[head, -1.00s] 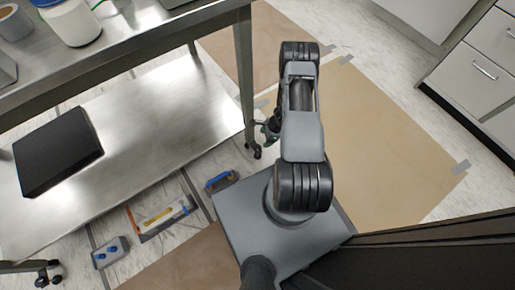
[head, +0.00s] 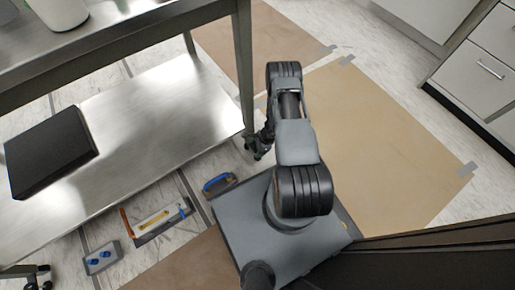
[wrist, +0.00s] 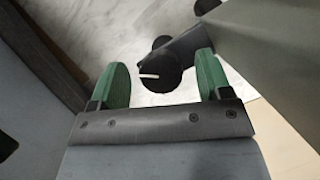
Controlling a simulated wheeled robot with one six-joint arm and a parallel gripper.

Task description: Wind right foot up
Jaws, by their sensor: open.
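A round black knob with a white mark (wrist: 160,66) shows in the wrist view, on the end of a dark grey bar beside a large grey panel. I take it to be the right foot's winding part, but cannot be sure. My gripper (wrist: 162,80) is open, with its two green fingertips to the left and right of the knob in the picture. Whether they touch it cannot be told.
The steel table's lower shelf (head: 160,110) holds a black box (head: 48,150). Tan floor sheeting (head: 390,140) lies clear on the right.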

